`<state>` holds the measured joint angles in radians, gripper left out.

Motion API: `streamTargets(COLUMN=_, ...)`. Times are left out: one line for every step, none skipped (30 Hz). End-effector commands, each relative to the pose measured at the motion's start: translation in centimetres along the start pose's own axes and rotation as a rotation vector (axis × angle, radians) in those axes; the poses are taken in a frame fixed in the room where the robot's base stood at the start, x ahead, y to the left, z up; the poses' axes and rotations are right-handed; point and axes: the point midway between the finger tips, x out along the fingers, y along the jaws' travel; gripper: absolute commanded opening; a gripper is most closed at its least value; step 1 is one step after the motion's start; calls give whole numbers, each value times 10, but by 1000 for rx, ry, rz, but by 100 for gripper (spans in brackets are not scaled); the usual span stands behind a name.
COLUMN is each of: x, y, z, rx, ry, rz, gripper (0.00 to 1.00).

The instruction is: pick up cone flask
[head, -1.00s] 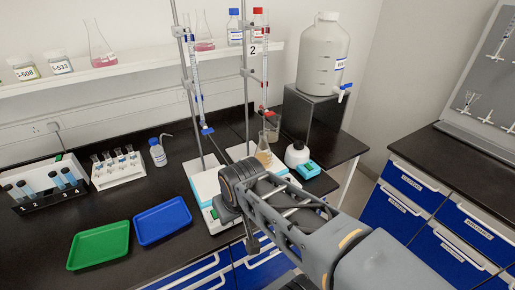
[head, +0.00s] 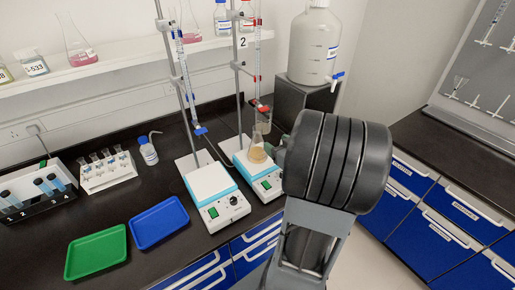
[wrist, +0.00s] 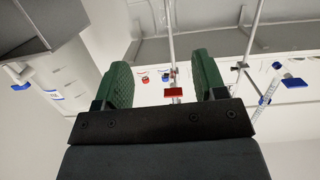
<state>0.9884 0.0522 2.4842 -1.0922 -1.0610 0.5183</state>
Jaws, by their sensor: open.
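A cone flask (head: 257,152) of clear glass with tan liquid stands upright on the right-hand stirrer (head: 238,160) in the head view, under the red-tapped burette (head: 259,60). Another cone flask (head: 75,45) with pink liquid stands on the wall shelf. My gripper (wrist: 164,80) is open in the wrist view, its two green pads apart with no flask visible between them. In the head view my wrist hides most of the gripper, which is just right of the flask on the stirrer. I cannot tell whether it touches the glass. The wrist view shows no clear flask.
A second stirrer (head: 215,196) with a blue-tapped burette (head: 178,50) stands to the left. A large carboy (head: 313,45) sits on a dark box (head: 308,95) behind. Blue (head: 159,222) and green (head: 97,253) trays lie at the left front. Thin stand rods rise close to the flask.

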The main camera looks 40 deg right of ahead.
Motion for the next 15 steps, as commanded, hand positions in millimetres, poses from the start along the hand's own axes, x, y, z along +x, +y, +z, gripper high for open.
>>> streamTargets(x=1, y=0, z=1, rx=9, ry=9, rz=-12, gripper=65)
streamTargets(x=3, y=0, z=1, rx=12, ry=13, rz=-18, gripper=65)
streamTargets(x=8, y=0, z=0, rx=15, ry=18, rz=-24, gripper=65)
streamTargets(x=12, y=0, z=0, rx=18, ry=21, rz=-27, gripper=65)
streamTargets(x=17, y=-1, z=0, rx=18, ry=22, rz=-31, gripper=65)
streamTargets(x=25, y=-2, z=0, rx=20, ry=23, rz=-32, gripper=65)
streamTargets(x=30, y=-2, z=0, rx=18, ry=24, rz=-33, gripper=65)
streamTargets(x=36, y=-2, z=-1, rx=18, ry=24, rz=-32, gripper=65)
streamTargets(x=43, y=-2, z=-1, rx=17, ry=24, rz=-32, gripper=65)
streamTargets(x=48, y=-2, z=-1, rx=18, ry=23, rz=-30, gripper=65)
streamTargets(x=53, y=-2, z=0, rx=18, ry=22, rz=-31, gripper=65)
streamTargets(x=59, y=-2, z=-2, rx=17, ry=24, rz=-30, gripper=65)
streamTargets(x=63, y=-2, z=-2, rx=17, ry=24, rz=-29, gripper=65)
streamTargets(x=66, y=-2, z=-1, rx=17, ry=23, rz=-29, gripper=65)
streamTargets(x=71, y=-2, z=-2, rx=16, ry=24, rz=-28, gripper=65)
